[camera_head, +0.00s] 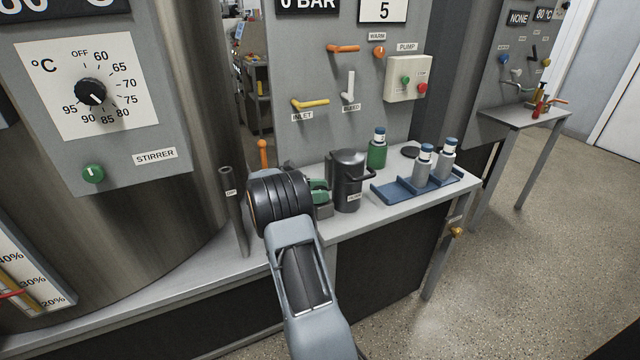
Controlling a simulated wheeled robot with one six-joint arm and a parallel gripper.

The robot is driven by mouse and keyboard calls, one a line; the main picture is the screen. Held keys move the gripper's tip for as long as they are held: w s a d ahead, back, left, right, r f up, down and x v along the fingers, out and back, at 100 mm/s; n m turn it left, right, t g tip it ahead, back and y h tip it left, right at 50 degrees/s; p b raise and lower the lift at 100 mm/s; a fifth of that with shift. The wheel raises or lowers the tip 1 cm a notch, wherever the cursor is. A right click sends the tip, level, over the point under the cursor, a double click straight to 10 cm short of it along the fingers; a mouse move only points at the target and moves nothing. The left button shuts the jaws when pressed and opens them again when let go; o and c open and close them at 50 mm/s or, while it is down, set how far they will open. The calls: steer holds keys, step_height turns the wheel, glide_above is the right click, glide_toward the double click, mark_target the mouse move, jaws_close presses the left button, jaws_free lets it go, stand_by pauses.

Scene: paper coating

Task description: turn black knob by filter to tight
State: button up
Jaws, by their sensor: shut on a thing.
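The filter is a dark grey lidded housing (345,178) with a label on its front and a black handle-like part (369,171) on its right side. It stands on the grey bench top.
A blue tray (388,195) with two blue-capped grey bottles (423,166) stands right of the filter. A green bottle (377,154) stands behind it. A dark upright pipe (232,205) and the steel tank (150,215) are at left. The floor (530,260) at right is clear.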

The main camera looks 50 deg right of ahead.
steer(key=shift+m+g+y+p, duration=0.35)
steer(key=shift+m+g+y, duration=0.05)
steer(key=shift+y, duration=0.1)
steer(key=o, duration=0.9)
steer(key=shift+r, duration=0.1)
step_height(320, 180, up, 3)
steer(key=shift+p, duration=0.35)
steer(key=shift+s+a+r+p, duration=0.35)
steer(key=shift+s+a+r, duration=1.2)
steer(key=shift+s+r, duration=0.15)
steer(key=shift+s+a+r+p, duration=0.3)
steer(key=shift+s+a+r, duration=1.25)
steer(key=shift+s, duration=0.3)
steer(key=shift+s+a+r+p, duration=0.35)
steer(key=shift+s+a+r, duration=1.15)
steer(key=shift+s+r, duration=0.25)
